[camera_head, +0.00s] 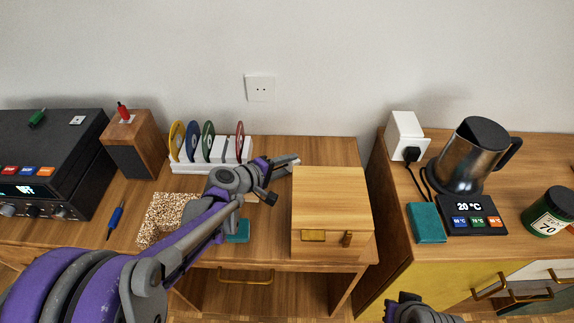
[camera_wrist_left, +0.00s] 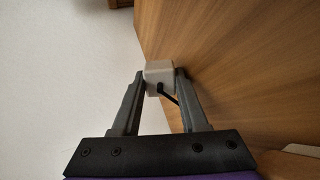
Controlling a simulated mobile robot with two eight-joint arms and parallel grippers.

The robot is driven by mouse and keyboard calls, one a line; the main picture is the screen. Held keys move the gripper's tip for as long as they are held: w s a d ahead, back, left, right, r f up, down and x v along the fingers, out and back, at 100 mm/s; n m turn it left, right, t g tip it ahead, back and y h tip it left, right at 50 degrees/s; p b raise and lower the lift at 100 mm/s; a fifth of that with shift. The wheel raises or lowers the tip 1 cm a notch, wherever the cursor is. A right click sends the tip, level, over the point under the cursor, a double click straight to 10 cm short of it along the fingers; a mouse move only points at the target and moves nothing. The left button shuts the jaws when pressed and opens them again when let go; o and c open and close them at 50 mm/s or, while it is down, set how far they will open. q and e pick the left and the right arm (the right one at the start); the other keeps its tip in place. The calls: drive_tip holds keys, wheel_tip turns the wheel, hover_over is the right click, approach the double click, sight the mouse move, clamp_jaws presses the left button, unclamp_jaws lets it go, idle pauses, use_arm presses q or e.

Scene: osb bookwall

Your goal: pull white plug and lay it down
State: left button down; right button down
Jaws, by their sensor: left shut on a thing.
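The white plug (camera_wrist_left: 159,70) is a small pale block with a short dark piece, perhaps its cord, at its lower side. In the wrist view my left gripper (camera_wrist_left: 160,82) is shut on it, one finger on each side. In the head view the left gripper (camera_head: 285,165) is over the back of the middle desk, just left of the wooden box; the plug is hard to make out there. The wall socket (camera_head: 260,88) above the desk has nothing in it. Part of my right arm's end (camera_head: 418,312) shows at the bottom edge; its fingers cannot be made out.
A wooden box (camera_head: 331,205) with a brass latch stands right of the left gripper. A white rack (camera_head: 211,166) with coloured discs is to the left. A kettle (camera_head: 470,158) and a white block with a black plug (camera_head: 406,137) stand on the right cabinet.

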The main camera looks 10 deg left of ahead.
use_arm(q)
drive_tip(key=shift+s+d+f+g, duration=0.1)
drive_tip(key=shift+s+f+g, duration=0.1)
drive_tip(key=shift+f, duration=0.2)
drive_tip(key=shift+s+d+f+g, duration=0.1)
drive_tip(key=shift+s+f, duration=0.05)
drive_tip(key=shift+f, duration=0.25)
use_arm(e)
drive_tip(key=shift+f, duration=0.2)
use_arm(q)
drive_tip(key=shift+c, duration=1.8)
unclamp_jaws()
drive_tip(key=shift+s, duration=0.1)
drive_tip(key=shift+s+a+r, duration=0.3)
drive_tip(key=shift+a+r, duration=0.05)
drive_tip(key=shift+a, duration=0.05)
drive_tip(key=p+v, duration=0.1)
drive_tip(key=v, duration=0.3)
drive_tip(key=p+v, duration=0.1)
drive_tip(key=v, duration=0.3)
drive_tip(key=shift+s+a+r, duration=0.1)
drive_tip(key=shift+a+r, duration=0.2)
drive_tip(key=shift+r, duration=0.2)
drive_tip(key=shift+s+a+r, duration=0.25)
drive_tip(key=shift+s+r, duration=0.15)
use_arm(e)
drive_tip(key=shift+w+r, duration=0.2)
drive_tip(key=shift+r, duration=0.35)
drive_tip(key=shift+w+r, duration=0.15)
drive_tip(key=shift+r, duration=0.4)
